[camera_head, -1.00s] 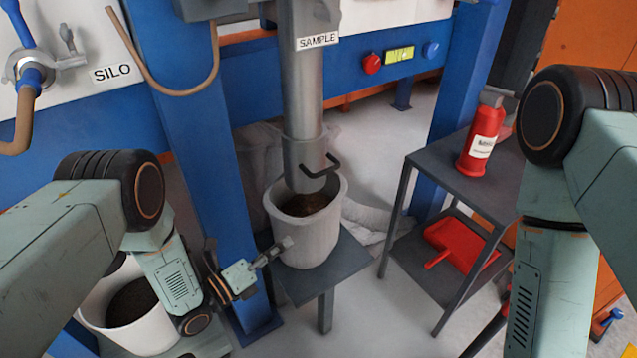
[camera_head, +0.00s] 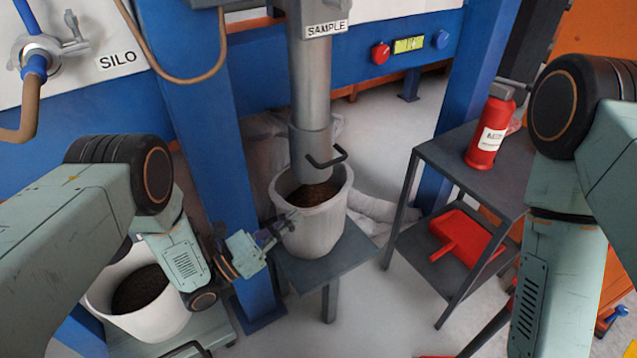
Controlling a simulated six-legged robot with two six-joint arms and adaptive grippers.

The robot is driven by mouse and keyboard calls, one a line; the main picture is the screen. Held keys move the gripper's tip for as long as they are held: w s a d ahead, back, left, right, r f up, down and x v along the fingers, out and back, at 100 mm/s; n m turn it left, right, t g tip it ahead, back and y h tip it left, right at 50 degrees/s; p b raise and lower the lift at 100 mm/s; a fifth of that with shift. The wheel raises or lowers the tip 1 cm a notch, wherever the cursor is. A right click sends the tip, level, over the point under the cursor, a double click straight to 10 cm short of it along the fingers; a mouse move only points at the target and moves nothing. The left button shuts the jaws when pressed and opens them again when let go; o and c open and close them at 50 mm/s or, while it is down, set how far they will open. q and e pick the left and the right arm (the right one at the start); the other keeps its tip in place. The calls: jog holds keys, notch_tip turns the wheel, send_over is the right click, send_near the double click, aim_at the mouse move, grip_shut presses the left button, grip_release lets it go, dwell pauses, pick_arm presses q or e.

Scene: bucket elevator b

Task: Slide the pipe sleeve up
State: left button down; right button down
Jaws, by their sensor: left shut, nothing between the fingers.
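The grey pipe sleeve (camera_head: 311,142) sits around the lower end of the vertical SAMPLE pipe (camera_head: 312,80). It has a dark bent handle (camera_head: 327,158) on its front right. Its lower end reaches down into the mouth of a white bucket (camera_head: 317,222) with dark brown grain in it. My left gripper (camera_head: 290,221) is shut and empty. It is at the bucket's left side, below and left of the sleeve and its handle; I cannot tell whether it touches the bucket. My right gripper is out of the picture; only my right arm shows.
The bucket stands on a small grey table (camera_head: 350,248). A blue post (camera_head: 212,135) rises behind my left forearm. A second white bucket (camera_head: 150,320) stands at lower left. At right, a grey shelf stand (camera_head: 440,166) holds a red bottle (camera_head: 489,135) and a red dustpan (camera_head: 462,236).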

pick_arm(q)
jog(key=w+d+r+b, duration=0.3)
jog(key=w+d+r, duration=0.3)
jog(key=d, duration=0.1)
jog(key=shift+w, duration=0.4)
jog(key=shift+r, duration=0.2)
